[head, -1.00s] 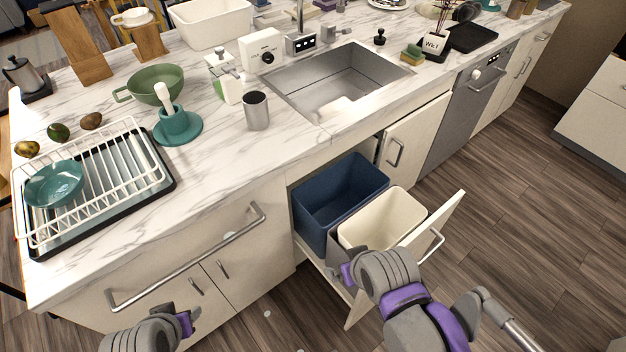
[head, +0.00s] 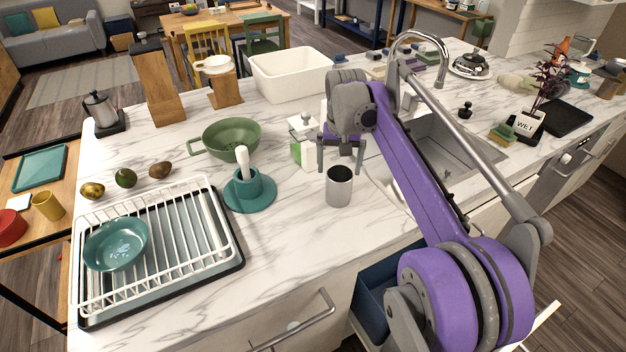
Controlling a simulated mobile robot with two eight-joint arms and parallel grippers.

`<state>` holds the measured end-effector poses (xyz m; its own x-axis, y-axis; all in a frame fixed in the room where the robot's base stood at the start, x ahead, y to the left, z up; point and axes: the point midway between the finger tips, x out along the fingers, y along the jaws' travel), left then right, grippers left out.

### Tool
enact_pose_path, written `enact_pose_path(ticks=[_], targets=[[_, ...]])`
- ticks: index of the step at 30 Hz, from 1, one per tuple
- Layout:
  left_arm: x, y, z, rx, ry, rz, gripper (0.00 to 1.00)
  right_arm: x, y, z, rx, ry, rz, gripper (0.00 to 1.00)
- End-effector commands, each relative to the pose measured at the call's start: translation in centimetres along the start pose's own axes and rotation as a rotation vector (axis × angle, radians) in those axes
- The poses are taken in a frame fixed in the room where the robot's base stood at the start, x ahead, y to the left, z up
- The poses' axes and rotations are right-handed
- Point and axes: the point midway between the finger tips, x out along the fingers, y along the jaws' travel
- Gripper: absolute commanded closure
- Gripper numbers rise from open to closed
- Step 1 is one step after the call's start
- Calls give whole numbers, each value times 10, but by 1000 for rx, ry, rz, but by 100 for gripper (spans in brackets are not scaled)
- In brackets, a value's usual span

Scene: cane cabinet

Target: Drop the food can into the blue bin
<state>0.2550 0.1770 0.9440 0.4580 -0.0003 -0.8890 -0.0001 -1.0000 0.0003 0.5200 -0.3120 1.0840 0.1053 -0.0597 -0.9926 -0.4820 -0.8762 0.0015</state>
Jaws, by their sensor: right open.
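The food can (head: 339,187) is a grey metal cylinder standing upright on the marble counter, left of the sink. My right gripper (head: 341,172) points down at it with its fingers apart, one on each side of the can's top in the picture. I cannot tell whether the fingers touch it. The blue bin (head: 371,303) is in the pulled-out drawer below the counter; my right arm and the counter edge hide much of it. My left gripper is not in view.
A teal holder with a white-handled brush (head: 250,190), a soap bottle (head: 303,145) and a green colander (head: 231,139) stand near the can. A dish rack (head: 160,250) is at left. The sink (head: 440,150) lies behind my right arm.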

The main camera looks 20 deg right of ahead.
Motion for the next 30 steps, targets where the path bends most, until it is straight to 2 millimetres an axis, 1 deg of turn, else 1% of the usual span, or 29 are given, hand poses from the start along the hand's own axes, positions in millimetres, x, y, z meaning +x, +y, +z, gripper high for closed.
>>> enact_pose_path(ticks=[2,10,17,24,27,30], targets=[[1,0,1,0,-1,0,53,5,2,-4,8,-6,3,0],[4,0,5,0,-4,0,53,46,2,-4,9,-6,3,0],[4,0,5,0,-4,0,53,64,2,-5,8,-6,2,0],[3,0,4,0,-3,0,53,99,3,-8,8,-6,2,0],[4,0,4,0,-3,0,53,107,3,-7,8,-5,2,0],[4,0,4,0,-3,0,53,109,3,-7,8,-5,2,0]])
